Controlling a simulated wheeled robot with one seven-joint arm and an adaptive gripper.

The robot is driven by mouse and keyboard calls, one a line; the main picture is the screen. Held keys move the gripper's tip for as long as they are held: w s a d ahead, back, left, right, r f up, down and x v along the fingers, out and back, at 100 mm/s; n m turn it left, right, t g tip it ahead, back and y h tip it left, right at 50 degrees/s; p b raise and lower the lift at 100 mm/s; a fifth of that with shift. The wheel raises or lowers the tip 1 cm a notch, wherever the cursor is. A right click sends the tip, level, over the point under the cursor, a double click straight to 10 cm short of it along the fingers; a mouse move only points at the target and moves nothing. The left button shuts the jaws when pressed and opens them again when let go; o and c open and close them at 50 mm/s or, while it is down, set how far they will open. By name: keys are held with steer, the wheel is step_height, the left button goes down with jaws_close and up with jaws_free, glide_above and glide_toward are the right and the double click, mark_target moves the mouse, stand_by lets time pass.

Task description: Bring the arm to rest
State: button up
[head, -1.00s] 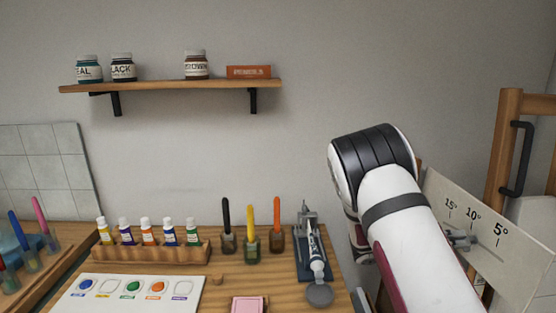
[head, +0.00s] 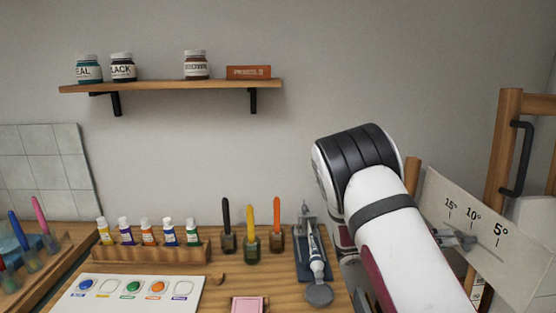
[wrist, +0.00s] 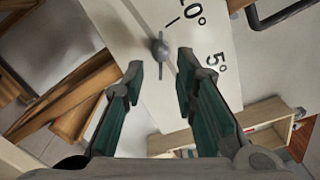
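My arm is raised at the right of the head view, its dark-banded joint in front of the wall. My gripper (wrist: 158,76) shows in the wrist view with its two teal-padded fingers apart and nothing between them. Beyond the fingertips is a pale board with degree marks (wrist: 207,40), with a grey round knob (wrist: 160,50) on a slot. The knob appears apart from the fingers. The same angle board (head: 500,255) shows at the right of the head view.
A wooden table at lower left holds a row of paint bottles (head: 147,232), a palette (head: 105,293), brush jars (head: 250,240) and a clamped tube (head: 316,262). A wall shelf (head: 170,86) carries jars. A wooden frame (head: 505,150) with a dark handle stands at the right.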

steer(key=shift+a, duration=1.05)
steer(key=shift+r, duration=0.1)
